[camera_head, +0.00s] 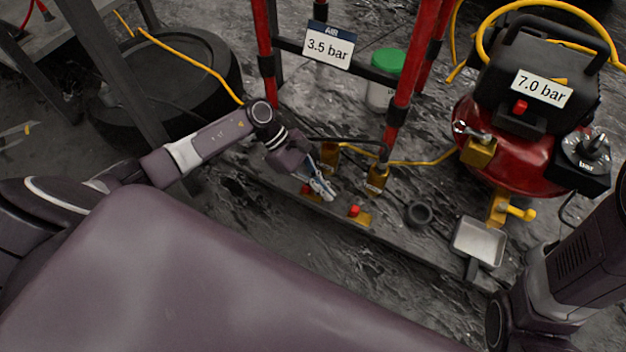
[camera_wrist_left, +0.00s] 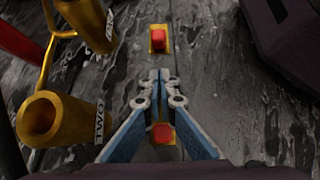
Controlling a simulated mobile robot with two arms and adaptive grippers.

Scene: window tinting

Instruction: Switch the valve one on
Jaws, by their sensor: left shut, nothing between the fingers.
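My left gripper (camera_head: 322,190) reaches down over the low board, its fingers together and empty; the fingertips also show in the left wrist view (camera_wrist_left: 160,78). Two red knobs on yellow bases sit on the board. One red knob (camera_head: 354,210) is just right of the gripper and apart from it. The other red knob (camera_head: 306,188) is partly hidden by the gripper. Behind them stand two brass fittings, the left one (camera_head: 330,153) and the right one (camera_head: 377,179). My right gripper is out of view.
Red posts (camera_head: 399,110) carry a "3.5 bar" sign (camera_head: 328,46). A red compressor (camera_head: 510,150) marked "7.0 bar" stands at the right. A grey tray (camera_head: 480,242) and a black ring (camera_head: 418,213) lie nearby. Yellow hoses (camera_head: 190,60) cross the floor.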

